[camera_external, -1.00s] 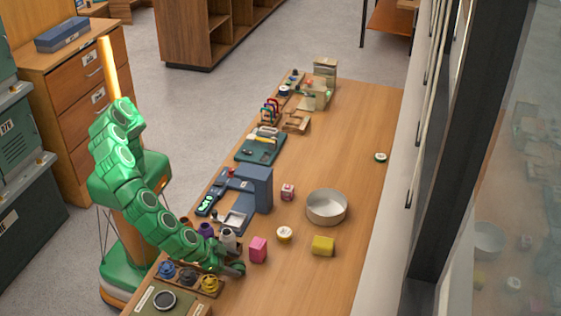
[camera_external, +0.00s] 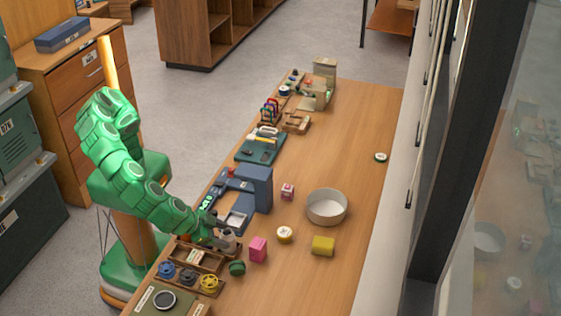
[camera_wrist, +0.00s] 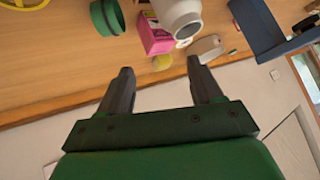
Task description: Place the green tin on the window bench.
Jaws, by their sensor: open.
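The green tin (camera_external: 237,268) rests on the window bench (camera_external: 350,130), the long wooden top beside the window, near its front left part. It is a short dark green cylinder, left of the pink box. In the wrist view the tin (camera_wrist: 107,17) is at the top left, cut by the frame edge, apart from my fingers. My gripper (camera_external: 222,233) is above the bench's left edge, just beyond the tin and close to a white cylinder. In the wrist view my gripper (camera_wrist: 161,82) has its two fingers spread with nothing held between them.
A white cylinder (camera_wrist: 180,17) and a pink box (camera_external: 258,249) are near my gripper. A wooden tray with coloured spools (camera_external: 209,284) lies at the front left. The bench's right side is mostly clear.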

